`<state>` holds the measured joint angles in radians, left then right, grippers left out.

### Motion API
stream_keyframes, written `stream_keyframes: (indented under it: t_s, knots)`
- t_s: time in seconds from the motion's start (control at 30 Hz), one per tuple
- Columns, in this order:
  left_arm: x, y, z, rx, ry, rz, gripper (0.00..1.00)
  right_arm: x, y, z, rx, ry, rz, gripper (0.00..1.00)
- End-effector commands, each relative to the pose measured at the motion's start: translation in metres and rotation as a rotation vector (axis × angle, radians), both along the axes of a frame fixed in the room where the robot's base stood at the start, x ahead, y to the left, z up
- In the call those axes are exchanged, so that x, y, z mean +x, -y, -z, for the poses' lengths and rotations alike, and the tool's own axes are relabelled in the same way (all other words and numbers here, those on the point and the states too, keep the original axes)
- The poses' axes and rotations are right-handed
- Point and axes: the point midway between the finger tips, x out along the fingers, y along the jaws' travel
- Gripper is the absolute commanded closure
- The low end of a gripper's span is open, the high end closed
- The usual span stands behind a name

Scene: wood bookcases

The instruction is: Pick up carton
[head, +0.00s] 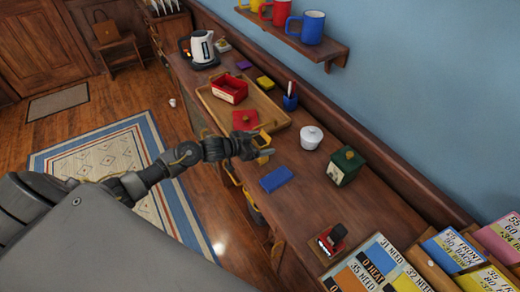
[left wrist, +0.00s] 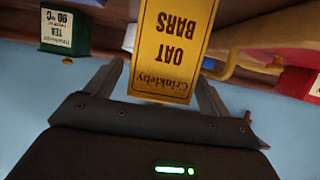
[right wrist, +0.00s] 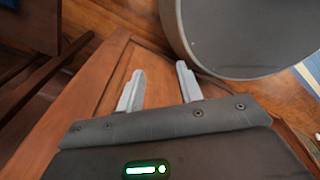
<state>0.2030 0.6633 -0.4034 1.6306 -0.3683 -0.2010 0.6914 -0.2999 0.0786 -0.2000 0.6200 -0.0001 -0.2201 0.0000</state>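The carton is a yellow box lettered "Crinkleby Oat Bars" (left wrist: 172,45), upside down in the left wrist view. In the head view a yellow part of it (head: 264,138) shows by my left gripper (head: 258,150), which partly hides it, over the near edge of the counter. The fingers of my left gripper (left wrist: 160,85) are open, one on each side of the carton's end, with gaps visible beside it. My right gripper (right wrist: 159,88) is open and empty, in front of brown wood panelling.
The long wooden counter (head: 293,225) holds a tray (head: 222,113) with a red box (head: 230,90), a blue block (head: 276,179), a white lidded pot (head: 312,137), a green tea tin (head: 345,166) and a kettle (head: 202,48). A mug shelf (head: 290,37) hangs above.

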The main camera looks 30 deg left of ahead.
Motion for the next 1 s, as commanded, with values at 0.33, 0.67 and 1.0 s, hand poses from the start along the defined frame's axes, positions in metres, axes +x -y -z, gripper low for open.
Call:
stream_keyframes:
  t_s: [0.33, 0.67, 1.0]
  knots:
    - [0.000, 0.000, 0.000, 0.000, 0.000, 0.000, 0.63, 0.000, 0.000, 0.000, 0.000, 0.000, 0.000, 0.64]
    - [0.000, 0.000, -0.002, 0.000, 0.000, 0.000, 0.66, 0.000, 0.000, 0.001, 0.000, 0.000, 0.000, 0.64]
    - [-0.012, 0.000, -0.043, 0.002, 0.002, 0.002, 0.66, 0.000, 0.002, 0.014, -0.002, -0.001, -0.001, 0.64]
